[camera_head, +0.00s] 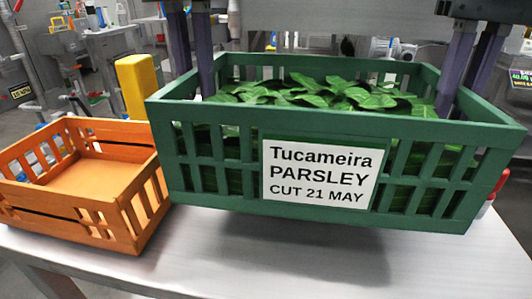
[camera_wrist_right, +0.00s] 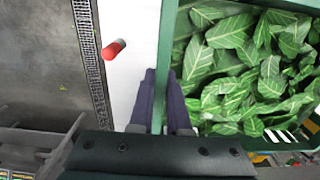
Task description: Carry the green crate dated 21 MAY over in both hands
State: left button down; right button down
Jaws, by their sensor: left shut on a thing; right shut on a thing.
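The green crate (camera_head: 420,127) has a white label reading "Tucameira PARSLEY CUT 21 MAY" and is full of green leaves. It appears raised a little above the metal table (camera_head: 270,262), with a shadow under it. My left gripper (camera_head: 195,75) is shut on its left wall, one finger inside and one outside. My right gripper (camera_head: 464,85) is shut on its right wall. In the right wrist view, the fingers of that gripper (camera_wrist_right: 164,105) straddle the crate's green wall (camera_wrist_right: 168,40). The outer fingertips are partly hidden behind the crate in the head view.
An empty orange crate (camera_head: 123,192) stands on the table at the left, close beside the green crate. A yellow block-like object (camera_head: 134,88) is behind it. A red-and-white item (camera_head: 489,200) lies at the table's right, also seen in the right wrist view (camera_wrist_right: 114,48). The table front is clear.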

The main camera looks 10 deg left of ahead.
pick_arm(q)
jog(key=shift+a+f, duration=0.1)
jog(key=shift+f, duration=0.05)
pick_arm(e)
jog(key=shift+d+f, duration=0.1)
jog(key=shift+f, duration=0.05)
